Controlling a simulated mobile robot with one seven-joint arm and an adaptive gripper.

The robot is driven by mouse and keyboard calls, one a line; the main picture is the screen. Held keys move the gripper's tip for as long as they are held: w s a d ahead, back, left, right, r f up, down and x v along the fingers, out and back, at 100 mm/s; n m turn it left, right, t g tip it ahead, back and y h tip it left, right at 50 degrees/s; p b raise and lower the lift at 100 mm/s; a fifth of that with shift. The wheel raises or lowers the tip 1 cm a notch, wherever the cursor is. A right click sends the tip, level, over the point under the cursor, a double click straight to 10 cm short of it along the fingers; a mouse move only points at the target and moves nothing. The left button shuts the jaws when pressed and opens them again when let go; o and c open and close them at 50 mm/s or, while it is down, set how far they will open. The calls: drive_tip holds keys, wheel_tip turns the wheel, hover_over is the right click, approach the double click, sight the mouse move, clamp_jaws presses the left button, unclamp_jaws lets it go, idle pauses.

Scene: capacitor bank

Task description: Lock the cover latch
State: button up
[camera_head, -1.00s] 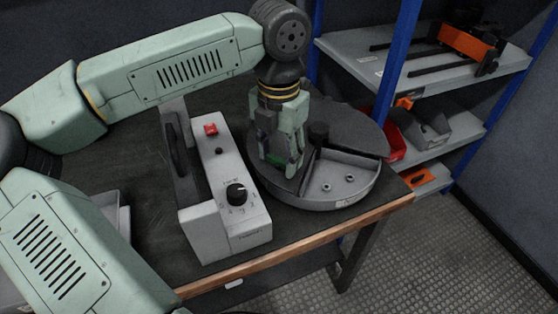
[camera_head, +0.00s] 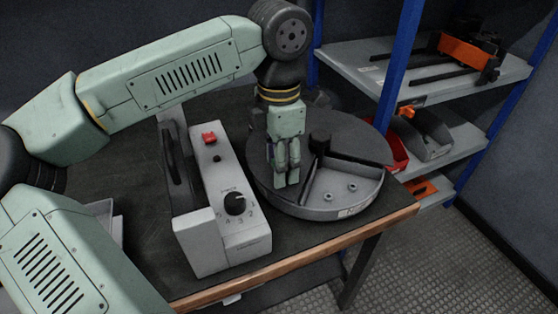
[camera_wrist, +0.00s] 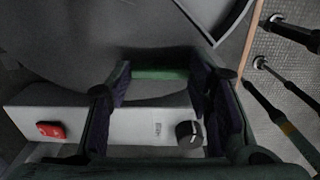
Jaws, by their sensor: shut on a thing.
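My gripper (camera_head: 286,166) points down over the left part of a round grey drum (camera_head: 300,205), beside its open wedge-shaped compartment. In the wrist view my gripper's (camera_wrist: 160,82) two dark-padded fingers stand apart, with a green bar (camera_wrist: 160,73) across between their tips; they are shut on this bar. In the head view the bar is hidden by the fingers. I cannot tell whether it is the cover latch; no other latch shows clearly. The drum's dark top (camera_head: 345,133) carries a black knob (camera_head: 319,138).
Left of the drum stands a grey control box (camera_head: 222,240) with a red switch (camera_head: 209,138), a dial (camera_head: 235,203) and a black handle (camera_head: 171,155). The bench's wooden edge (camera_head: 330,246) is in front. A blue-post shelf (camera_head: 395,75) with bins stands right.

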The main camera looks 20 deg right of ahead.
idle(0.3)
drive_tip(key=o, duration=1.1)
drive_tip(key=shift+o, duration=0.2)
wheel_tip(320, 180, up, 12)
